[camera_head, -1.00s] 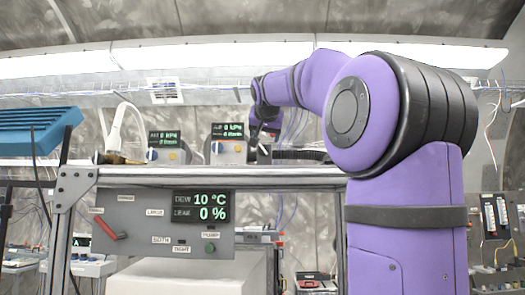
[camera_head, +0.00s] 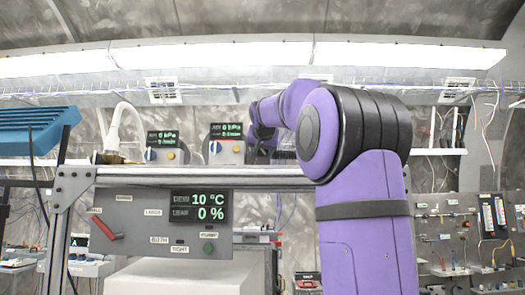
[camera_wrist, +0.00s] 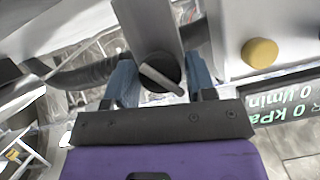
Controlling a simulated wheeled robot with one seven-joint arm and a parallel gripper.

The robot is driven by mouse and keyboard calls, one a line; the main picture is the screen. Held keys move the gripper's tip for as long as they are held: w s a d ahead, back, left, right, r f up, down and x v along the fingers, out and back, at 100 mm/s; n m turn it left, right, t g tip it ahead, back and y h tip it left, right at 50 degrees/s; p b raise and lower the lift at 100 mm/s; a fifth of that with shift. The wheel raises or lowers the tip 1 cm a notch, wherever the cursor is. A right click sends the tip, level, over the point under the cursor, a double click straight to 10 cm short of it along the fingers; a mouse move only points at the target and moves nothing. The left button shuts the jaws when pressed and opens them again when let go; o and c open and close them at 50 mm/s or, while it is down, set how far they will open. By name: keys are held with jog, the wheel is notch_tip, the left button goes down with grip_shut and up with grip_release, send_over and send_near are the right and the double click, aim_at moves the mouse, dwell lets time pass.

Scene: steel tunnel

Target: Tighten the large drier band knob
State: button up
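In the wrist view a round dark knob (camera_wrist: 160,72) with a pale bar across its face sits at the end of a grey cylinder (camera_wrist: 148,25). My gripper (camera_wrist: 163,80) has its two blue fingers apart, one on each side of the knob. Small gaps seem to show between fingers and knob; contact is not clear. In the head view my wrist is beside the right display unit (camera_head: 227,146), above the bench; fingers and knob cannot be made out there. The lower panel (camera_head: 140,228) reads DEW 10 °C and LEAK 0 %.
A second display unit (camera_head: 165,148) stands left of the first on the bench top (camera_head: 205,175). A white hose (camera_head: 115,125) rises at the left. In the wrist view a unit with a yellow button (camera_wrist: 260,53) is close on the right, and a dark corrugated hose (camera_wrist: 88,75) on the left.

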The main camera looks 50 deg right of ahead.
jog(key=c, duration=0.5)
jog(key=shift+m+t+y, duration=0.6)
jog(key=shift+m+t, duration=0.4)
jog(key=shift+m, duration=0.6)
jog(key=shift+c, duration=0.2)
jog(key=o, duration=0.9)
jog(key=shift+o, duration=0.2)
jog(key=shift+s, duration=0.1)
jog(key=v, duration=1)
jog(key=shift+s+a, duration=0.2)
jog(key=shift+s, duration=0.05)
jog(key=shift+r, duration=0.1)
